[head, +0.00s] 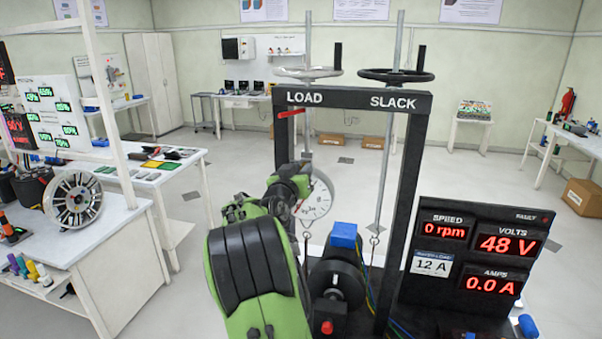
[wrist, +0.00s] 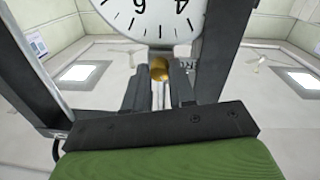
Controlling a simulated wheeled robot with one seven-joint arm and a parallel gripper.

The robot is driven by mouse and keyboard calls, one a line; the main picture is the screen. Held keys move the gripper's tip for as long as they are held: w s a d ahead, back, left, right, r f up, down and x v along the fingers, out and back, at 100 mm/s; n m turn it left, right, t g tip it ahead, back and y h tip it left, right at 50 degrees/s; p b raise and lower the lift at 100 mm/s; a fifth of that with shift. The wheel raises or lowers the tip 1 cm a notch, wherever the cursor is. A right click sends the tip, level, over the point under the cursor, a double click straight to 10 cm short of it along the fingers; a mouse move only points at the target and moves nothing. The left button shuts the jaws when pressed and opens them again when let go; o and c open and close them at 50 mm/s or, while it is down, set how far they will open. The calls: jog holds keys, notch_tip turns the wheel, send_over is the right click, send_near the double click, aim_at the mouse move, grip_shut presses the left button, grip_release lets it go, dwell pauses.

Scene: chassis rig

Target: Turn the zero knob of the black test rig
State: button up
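The black test rig (head: 352,97) stands ahead, a tall frame marked LOAD and SLACK. A round white dial (head: 318,196) hangs in it; its face also shows in the wrist view (wrist: 150,20), with its lower numbers at the top. A small brass knob (wrist: 159,69), which I take for the zero knob, sits just below the dial's rim. My gripper (wrist: 159,76) has a finger on each side of the knob. The knob about fills the gap; I cannot tell whether the fingers press on it. In the head view my arm hides the knob and most of my gripper.
Two handwheels (head: 396,75) sit on top of the rig, and a red lever (head: 291,114) sticks out at its left. A display panel (head: 470,257) at right reads 0 rpm, 48 V and 0.0 A. A blue block (head: 343,235) is close beside my arm. A bench (head: 105,215) stands left.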

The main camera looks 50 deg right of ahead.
jog(key=o, duration=0.4)
jog(key=shift+a, duration=0.1)
jog(key=b+v, duration=0.5)
jog(key=v, duration=1)
jog(key=shift+a+b, duration=0.3)
jog(key=shift+b, duration=0.1)
jog(key=shift+s, duration=0.15)
